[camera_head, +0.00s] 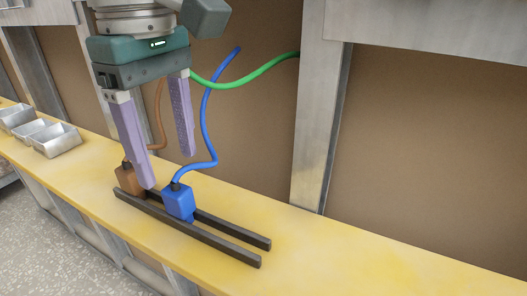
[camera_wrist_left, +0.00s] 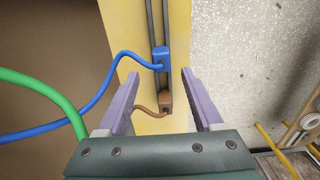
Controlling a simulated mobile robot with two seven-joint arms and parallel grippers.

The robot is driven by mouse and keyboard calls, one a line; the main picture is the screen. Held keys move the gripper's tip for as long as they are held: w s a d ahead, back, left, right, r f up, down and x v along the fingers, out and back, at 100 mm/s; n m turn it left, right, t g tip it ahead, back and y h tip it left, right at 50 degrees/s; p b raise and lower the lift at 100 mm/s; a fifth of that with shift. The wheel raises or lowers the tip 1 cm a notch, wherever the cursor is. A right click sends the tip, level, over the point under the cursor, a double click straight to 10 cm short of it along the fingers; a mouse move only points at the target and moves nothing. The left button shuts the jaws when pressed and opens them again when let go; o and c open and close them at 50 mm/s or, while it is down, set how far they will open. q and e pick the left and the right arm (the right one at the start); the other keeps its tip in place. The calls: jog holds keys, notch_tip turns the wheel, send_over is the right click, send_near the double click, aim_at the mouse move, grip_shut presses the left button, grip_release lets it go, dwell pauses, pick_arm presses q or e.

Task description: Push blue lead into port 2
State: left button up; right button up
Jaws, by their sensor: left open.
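The blue lead ends in a blue block-shaped plug (camera_head: 178,202) that sits at two dark parallel rails (camera_head: 215,242) on the yellow bench. Its blue cable (camera_head: 205,120) rises from the plug and curves up behind my gripper. An orange-brown plug (camera_head: 129,179) stands at the left end of the rails. My left gripper (camera_head: 169,171), with purple fingers, is open and empty above the plugs. In the left wrist view the blue plug (camera_wrist_left: 160,58) appears just beyond the fingertips and the brown plug (camera_wrist_left: 165,102) between the fingers. No port number is readable.
A green cable (camera_head: 245,76) hangs behind my gripper and crosses the left side of the wrist view. Metal trays (camera_head: 57,140) stand at the bench's left end. A metal post (camera_head: 318,130) rises behind the bench. The yellow bench (camera_head: 370,262) right of the rails is clear.

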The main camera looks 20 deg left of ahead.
aim_at(176, 189)
pick_arm(q)
jog(key=f, duration=0.6)
jog(key=shift+s+d+f, duration=0.15)
jog(key=shift+d, duration=0.05)
grip_shut()
dwell(0.4)
